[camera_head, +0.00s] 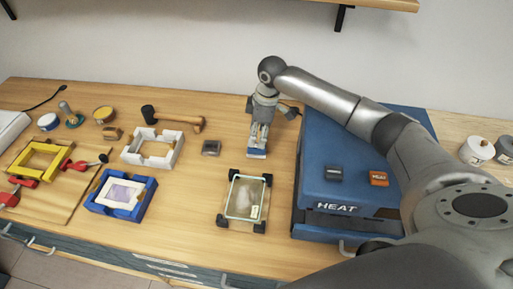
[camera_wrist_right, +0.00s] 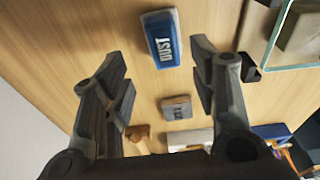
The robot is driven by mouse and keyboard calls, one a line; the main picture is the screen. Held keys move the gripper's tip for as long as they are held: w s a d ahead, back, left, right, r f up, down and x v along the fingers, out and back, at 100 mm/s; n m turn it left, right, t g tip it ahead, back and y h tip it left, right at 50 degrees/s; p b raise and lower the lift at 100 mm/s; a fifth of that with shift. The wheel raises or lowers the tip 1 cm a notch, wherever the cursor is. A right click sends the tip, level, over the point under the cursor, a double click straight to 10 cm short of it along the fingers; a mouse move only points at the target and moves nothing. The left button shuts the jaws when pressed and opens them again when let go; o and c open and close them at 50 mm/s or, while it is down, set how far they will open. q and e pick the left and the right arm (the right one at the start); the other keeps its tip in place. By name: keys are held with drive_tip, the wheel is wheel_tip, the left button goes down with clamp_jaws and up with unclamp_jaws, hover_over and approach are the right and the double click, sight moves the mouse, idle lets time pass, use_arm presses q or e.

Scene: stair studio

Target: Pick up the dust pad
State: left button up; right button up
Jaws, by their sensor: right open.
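The dust pad (camera_wrist_right: 161,38) is a small block with a blue top, white "DUST" lettering and a pale edge. It lies on the wooden bench, and in the head view its blue end (camera_head: 257,152) shows just below my right gripper. My right gripper (camera_head: 260,137) points down over the bench with its fingers spread. In the right wrist view the open fingers (camera_wrist_right: 160,70) stand left and right, and the pad lies beyond their tips, roughly centred across the gap. Nothing is held. My left gripper is not in view.
A small grey-brown block (camera_head: 211,148) lies left of the pad. A glass-topped frame with black corners (camera_head: 246,219) is in front. The blue HEAT machine (camera_head: 318,222) stands close on the right. A mallet (camera_head: 172,119) and a white frame (camera_head: 134,160) lie to the left.

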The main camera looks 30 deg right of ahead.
sight(257, 149)
drive_tip(key=shift+f, duration=0.45)
drive_tip(key=f, duration=0.1)
drive_tip(key=f+p, duration=0.1)
drive_tip(key=f, duration=0.1)
drive_tip(key=shift+s+a+f+p, duration=0.2)
drive_tip(key=shift+s+f+p, duration=0.05)
drive_tip(key=shift+p, duration=0.15)
drive_tip(key=shift+f, duration=0.5)
drive_tip(key=shift+w, duration=0.1)
drive_tip(key=c, duration=1.1)
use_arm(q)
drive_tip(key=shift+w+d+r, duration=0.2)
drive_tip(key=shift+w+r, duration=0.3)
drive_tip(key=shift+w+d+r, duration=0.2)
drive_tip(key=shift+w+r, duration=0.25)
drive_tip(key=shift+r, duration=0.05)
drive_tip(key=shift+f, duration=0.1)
use_arm(e)
drive_tip(key=shift+r, duration=0.2)
